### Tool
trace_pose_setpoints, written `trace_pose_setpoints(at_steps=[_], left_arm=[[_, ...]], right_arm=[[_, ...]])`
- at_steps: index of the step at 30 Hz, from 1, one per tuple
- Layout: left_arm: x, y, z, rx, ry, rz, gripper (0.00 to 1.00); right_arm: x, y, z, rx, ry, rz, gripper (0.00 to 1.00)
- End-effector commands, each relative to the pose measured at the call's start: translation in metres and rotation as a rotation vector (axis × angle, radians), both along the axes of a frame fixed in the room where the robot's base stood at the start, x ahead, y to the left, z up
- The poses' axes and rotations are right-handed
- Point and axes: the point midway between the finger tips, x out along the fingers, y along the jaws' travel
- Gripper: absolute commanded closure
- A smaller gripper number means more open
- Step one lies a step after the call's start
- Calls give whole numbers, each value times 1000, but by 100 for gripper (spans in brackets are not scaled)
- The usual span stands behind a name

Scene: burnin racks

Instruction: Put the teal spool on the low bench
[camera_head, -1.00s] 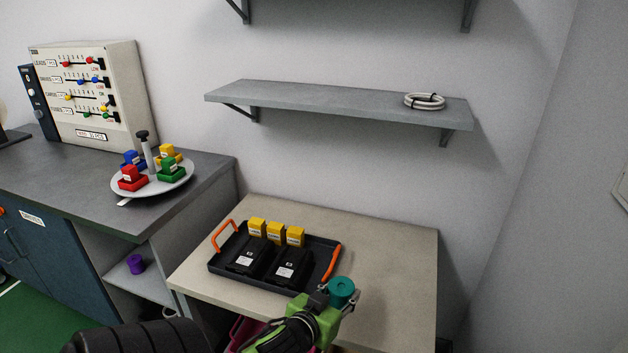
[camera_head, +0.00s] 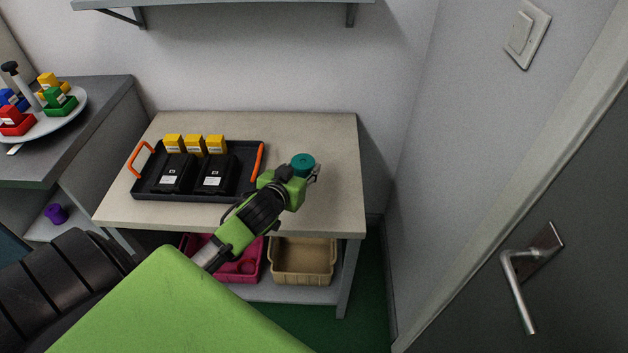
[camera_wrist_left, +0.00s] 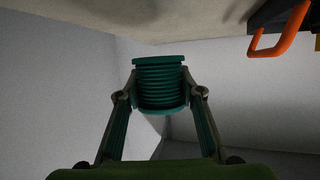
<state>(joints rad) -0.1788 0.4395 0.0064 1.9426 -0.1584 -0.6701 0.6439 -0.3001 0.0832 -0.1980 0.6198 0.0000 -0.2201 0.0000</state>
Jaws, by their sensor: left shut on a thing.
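The teal spool (camera_head: 303,164) is between the fingers of my left gripper (camera_head: 300,175), at the right of the black tray. The left wrist view also shows the teal spool (camera_wrist_left: 160,85), ribbed with wider ends, clasped by the two fingertips of the left gripper (camera_wrist_left: 160,98). The low bench (camera_head: 335,140) has a beige top, and the spool shows over its right part. I cannot tell whether the spool touches the top. My right gripper is not in view.
A black tray (camera_head: 145,193) with orange handles holds yellow blocks and black boxes on the bench's left. Bare top lies right of the spool. Pink (camera_head: 254,268) and tan (camera_head: 302,262) bins sit beneath. A wall shelf (camera_head: 220,4) hangs above; a door (camera_head: 560,290) is at right.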

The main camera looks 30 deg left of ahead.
Motion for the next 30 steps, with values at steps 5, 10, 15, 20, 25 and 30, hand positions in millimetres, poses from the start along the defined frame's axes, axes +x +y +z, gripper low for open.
trace_pose_setpoints(at_steps=[5,10,15,20,25,30], left_arm=[[21,-10,-29,-2,1,1,90],[29,-14,-40,0,0,0,90],[32,-16,-63,0,5,0,90],[32,-16,-75,-1,1,-2,90],[32,-16,-75,-1,1,-2,90],[32,-16,-76,-1,3,-1,48]], right_arm=[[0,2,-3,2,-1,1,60],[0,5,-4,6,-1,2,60],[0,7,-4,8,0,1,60],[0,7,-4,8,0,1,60],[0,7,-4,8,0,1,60],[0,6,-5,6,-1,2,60]])
